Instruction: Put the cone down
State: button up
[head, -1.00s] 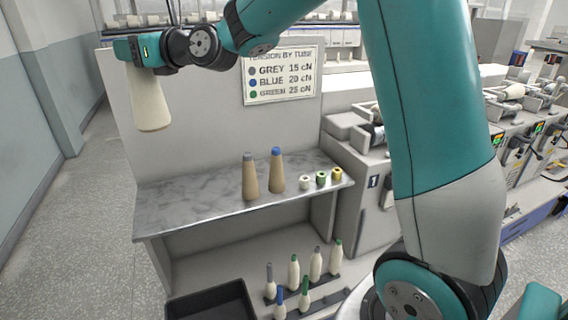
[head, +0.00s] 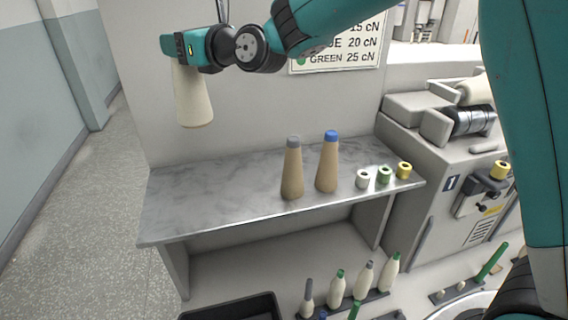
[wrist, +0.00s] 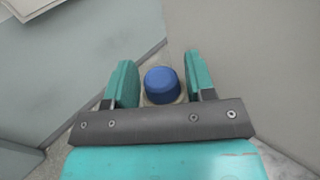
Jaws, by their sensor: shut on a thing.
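My gripper (head: 184,58) is shut on a cream cone (head: 194,98) and holds it upright, hanging in the air above the left part of the metal bench (head: 190,205). In the wrist view the gripper (wrist: 162,86) has a finger on each side of the cone's blue tip (wrist: 162,82). In the head view that tip is hidden by the gripper. The cone is clear of the bench top. Two tan cones, one with a grey tip (head: 292,168) and one with a blue tip (head: 328,162), stand mid-bench.
White, green and yellow small spools (head: 384,175) stand at the bench's right end. The bench's left half is bare. A sign (head: 340,48) hangs on the back panel. Below are a black bin (head: 235,308) and several thin bobbins (head: 337,290). A machine (head: 450,150) stands right.

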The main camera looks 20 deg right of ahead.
jog(key=s+a+f+b, duration=0.1)
jog(key=a+f, duration=0.3)
jog(key=f, duration=1.8)
jog(key=shift+s+f+n+g+y+b, duration=0.15)
jog(key=shift+f+n+g+y+b, duration=0.15)
jog(key=shift+b, duration=0.45)
jog(key=shift+f, duration=0.1)
jog(key=o, duration=1.2)
jog(key=shift+d, duration=0.1)
